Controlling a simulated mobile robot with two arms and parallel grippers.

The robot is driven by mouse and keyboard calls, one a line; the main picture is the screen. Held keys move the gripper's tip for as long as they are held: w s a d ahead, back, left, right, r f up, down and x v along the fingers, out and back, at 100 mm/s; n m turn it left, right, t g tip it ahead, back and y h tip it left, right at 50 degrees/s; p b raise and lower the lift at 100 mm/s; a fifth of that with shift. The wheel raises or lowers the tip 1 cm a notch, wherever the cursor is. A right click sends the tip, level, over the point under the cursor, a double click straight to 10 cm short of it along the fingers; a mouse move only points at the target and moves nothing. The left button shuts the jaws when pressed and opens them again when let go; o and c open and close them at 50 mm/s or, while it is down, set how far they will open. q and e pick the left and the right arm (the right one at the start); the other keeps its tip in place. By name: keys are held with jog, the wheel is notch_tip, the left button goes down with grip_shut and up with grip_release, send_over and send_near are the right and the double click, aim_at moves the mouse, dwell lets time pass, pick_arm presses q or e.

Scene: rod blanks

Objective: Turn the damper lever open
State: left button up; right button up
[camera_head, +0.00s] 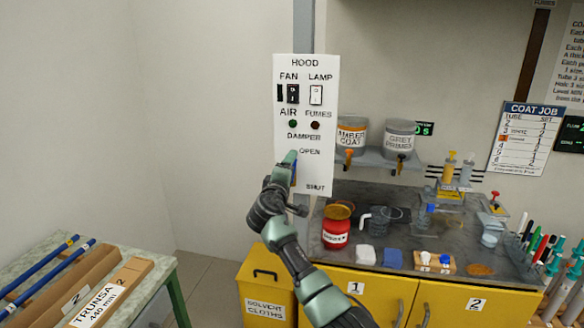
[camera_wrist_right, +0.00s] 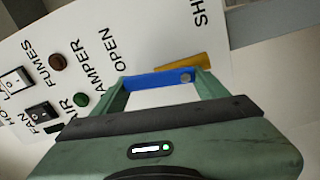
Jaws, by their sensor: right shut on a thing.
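The damper lever shows as a blue bar (camera_wrist_right: 150,81) between the fingers of my right gripper (camera_wrist_right: 160,88) in the right wrist view. The gripper is shut on it. A round grey piece sits at the bar's right end, and a yellow piece (camera_wrist_right: 178,61) lies beside it on the panel. In the head view my right gripper (camera_head: 287,166) is at the lower left of the white hood panel (camera_head: 320,172), beside the words OPEN and SHUT. It hides most of the lever there, leaving a sliver of blue. My left gripper is not in view.
The panel also carries fan and lamp switches (camera_head: 316,95) and two round indicators above the lever. To the right is a dark counter with a red pot (camera_head: 336,232) and two cans on a shelf. A yellow cloths bin (camera_head: 266,290) stands below.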

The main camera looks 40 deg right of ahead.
jog(key=shift+w+a+n+p, duration=0.2)
jog(key=shift+n+p, duration=0.1)
jog(key=shift+n, duration=0.7)
jog(key=o, duration=2.1)
jog(key=shift+c, duration=0.2)
jog(key=shift+f, duration=0.1)
jog(key=b+v, duration=0.2)
jog(key=v, duration=0.5)
jog(key=shift+s+a, duration=0.2)
jog(key=shift+a, duration=0.15)
jog(key=shift+f, duration=0.1)
